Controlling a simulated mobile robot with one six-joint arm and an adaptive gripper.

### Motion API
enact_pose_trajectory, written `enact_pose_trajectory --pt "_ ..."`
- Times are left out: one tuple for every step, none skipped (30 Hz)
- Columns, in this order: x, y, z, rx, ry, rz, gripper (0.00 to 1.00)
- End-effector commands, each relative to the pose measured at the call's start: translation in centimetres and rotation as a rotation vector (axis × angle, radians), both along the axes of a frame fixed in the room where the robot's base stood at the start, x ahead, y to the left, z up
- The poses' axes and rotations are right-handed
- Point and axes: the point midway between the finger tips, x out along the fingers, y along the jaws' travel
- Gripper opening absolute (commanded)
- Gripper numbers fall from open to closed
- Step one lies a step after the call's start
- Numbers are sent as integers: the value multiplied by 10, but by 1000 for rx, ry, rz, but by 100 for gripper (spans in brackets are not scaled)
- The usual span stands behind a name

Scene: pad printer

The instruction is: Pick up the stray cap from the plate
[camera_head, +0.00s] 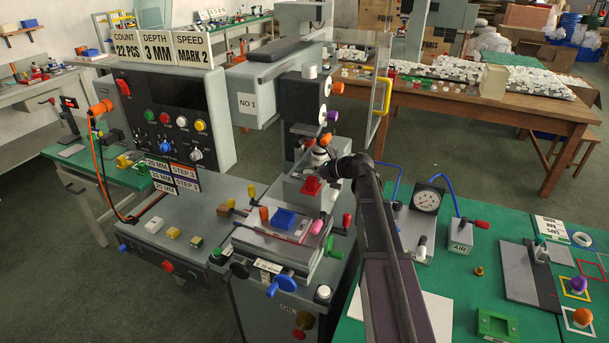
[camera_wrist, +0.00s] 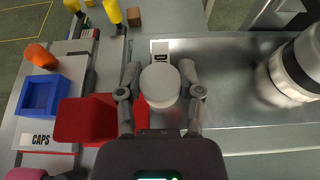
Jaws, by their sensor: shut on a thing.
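My gripper (camera_wrist: 160,90) is shut on a white round cap (camera_wrist: 160,84), which sits between its two fingertips in the wrist view. The grey plate (camera_wrist: 235,85) of the printer lies beneath. I cannot tell whether the cap touches the plate or hangs just above it. In the head view my gripper (camera_head: 322,168) is over the printer's middle, behind the blue tray, and the cap cannot be made out there. The open blue tray (camera_wrist: 40,95), beside a "CAPS" label (camera_wrist: 40,140), is left of my gripper in the wrist view; it also shows in the head view (camera_head: 284,218).
A red block (camera_wrist: 85,120) stands close to the left finger, between it and the blue tray. An orange knob (camera_wrist: 40,56) and yellow pegs (camera_wrist: 113,14) stand beyond. A large grey and white cylinder (camera_wrist: 285,75) is at the right. The printer's column (camera_head: 305,100) rises behind my gripper.

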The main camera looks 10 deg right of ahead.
Motion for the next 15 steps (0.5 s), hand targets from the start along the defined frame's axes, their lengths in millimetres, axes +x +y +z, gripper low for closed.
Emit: enact_pose_trajectory --pt "0 0 0 0 0 0 29" --pt "0 0 1 0 0 0 29" --pt "0 0 1 0 0 0 29" --pt "0 0 2 0 0 0 29" --pt "0 0 3 0 0 0 29" --pt "-1 -2 2 0 0 -1 29" --pt "-2 -4 2 0 0 -1 29" --pt "-4 -6 2 0 0 -2 29" --pt "-6 -9 2 0 0 -2 29" --pt "-8 -11 2 0 0 -2 29" --pt "-10 -14 2 0 0 -2 29" --pt "-13 -18 2 1 1 -3 29" --pt "-15 -22 2 1 1 -3 29" --pt "-18 -26 2 0 1 -4 29" --pt "-21 -31 2 0 1 -4 29"
